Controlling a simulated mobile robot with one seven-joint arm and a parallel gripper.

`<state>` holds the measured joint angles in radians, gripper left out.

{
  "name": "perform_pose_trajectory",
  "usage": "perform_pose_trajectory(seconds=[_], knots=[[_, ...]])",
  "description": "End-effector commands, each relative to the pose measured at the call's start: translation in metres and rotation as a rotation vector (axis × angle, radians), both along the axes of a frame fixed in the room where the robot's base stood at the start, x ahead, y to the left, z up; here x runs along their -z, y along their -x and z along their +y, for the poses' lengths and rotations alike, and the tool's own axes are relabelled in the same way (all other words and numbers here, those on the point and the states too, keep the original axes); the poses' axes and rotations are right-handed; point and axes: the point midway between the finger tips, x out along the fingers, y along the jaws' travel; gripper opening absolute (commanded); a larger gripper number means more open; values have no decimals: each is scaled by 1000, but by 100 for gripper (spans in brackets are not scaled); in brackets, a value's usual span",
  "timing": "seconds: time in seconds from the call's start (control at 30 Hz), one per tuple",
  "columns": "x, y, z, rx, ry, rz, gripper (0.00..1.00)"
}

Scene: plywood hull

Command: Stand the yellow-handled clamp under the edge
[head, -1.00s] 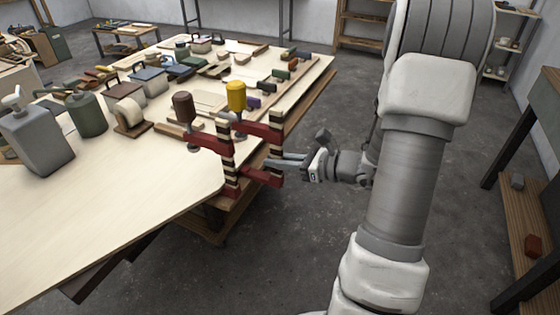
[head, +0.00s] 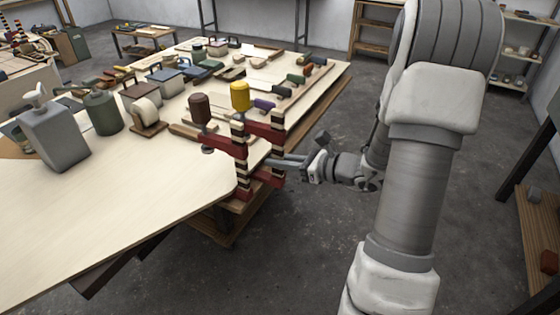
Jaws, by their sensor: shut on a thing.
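The yellow-handled clamp (head: 240,97) is upright at the table's right edge in the head view, handle on top. It has red jaws and a dark-and-light striped bar (head: 279,121). Its upper jaw is above the tabletop level and its lower jaw (head: 268,178) is lower, by the edge. My gripper (head: 283,161) reaches in from the right and is shut on the clamp's bar. A similar brown-handled clamp (head: 201,108) stands just left and nearer, at the table corner. It partly hides the yellow-handled clamp's lower end and screw, so I cannot tell if that clamp touches the table.
The pale plywood tabletop (head: 120,210) carries a grey dispenser (head: 55,137), a green canister (head: 103,112), a tape roll (head: 147,114) and several tools and blocks. Its front left is bare. The grey floor (head: 310,250) right of the table is open. A shelf (head: 543,215) stands far right.

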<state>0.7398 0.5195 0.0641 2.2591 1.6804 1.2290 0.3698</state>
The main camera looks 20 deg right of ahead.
Motion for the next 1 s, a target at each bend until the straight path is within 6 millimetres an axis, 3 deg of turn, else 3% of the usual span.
perform_pose_trajectory(seconds=[1.0], knots=[[-1,-25,19,-1,-1,-3,0]])
